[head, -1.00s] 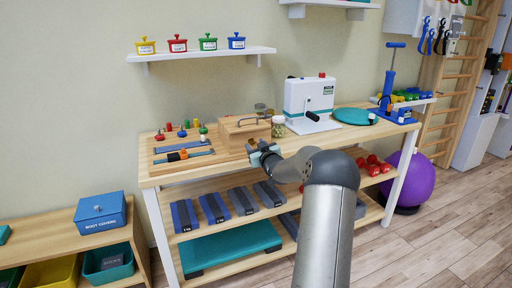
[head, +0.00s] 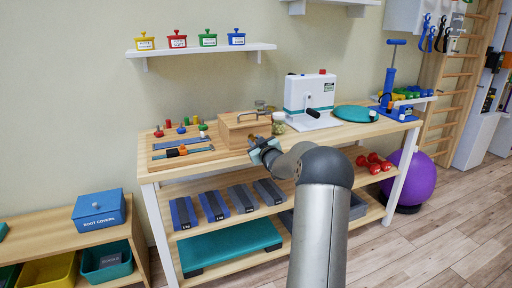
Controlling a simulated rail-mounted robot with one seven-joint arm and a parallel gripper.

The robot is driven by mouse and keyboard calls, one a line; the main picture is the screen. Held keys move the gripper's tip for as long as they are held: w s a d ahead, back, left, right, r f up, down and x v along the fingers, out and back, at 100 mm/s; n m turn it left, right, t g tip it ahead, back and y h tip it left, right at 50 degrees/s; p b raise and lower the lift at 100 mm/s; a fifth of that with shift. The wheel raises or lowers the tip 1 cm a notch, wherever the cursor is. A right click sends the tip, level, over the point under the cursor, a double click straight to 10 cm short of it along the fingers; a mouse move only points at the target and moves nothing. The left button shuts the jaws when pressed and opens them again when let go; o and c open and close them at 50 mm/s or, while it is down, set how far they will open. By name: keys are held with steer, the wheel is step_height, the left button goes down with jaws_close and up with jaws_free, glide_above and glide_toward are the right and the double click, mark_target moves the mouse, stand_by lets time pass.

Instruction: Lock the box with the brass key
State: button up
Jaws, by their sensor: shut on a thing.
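The wooden box (head: 238,128) stands on the table, its lid down, with a metal handle on top. My gripper (head: 262,143) is at the front right side of the box, close to its front face. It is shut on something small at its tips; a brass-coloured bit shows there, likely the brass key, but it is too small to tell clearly. Whether it touches or sits in the box's lock cannot be told, as the gripper and arm cover that spot.
A wooden board (head: 160,165) with pegs and a slider lies left of the box. A jar (head: 278,122) and a white machine with a crank (head: 309,97) stand to the right.

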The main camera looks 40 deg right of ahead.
steer(key=shift+a+f+n+b, duration=0.1)
steer(key=shift+f+n+b, duration=0.05)
steer(key=shift+n+b, duration=6.3)
steer(key=shift+n+p, duration=0.3)
steer(key=shift+n, duration=0.25)
steer(key=o, duration=1)
steer(key=p+v, duration=0.1)
steer(key=v, duration=1.6)
steer(key=shift+s, duration=0.25)
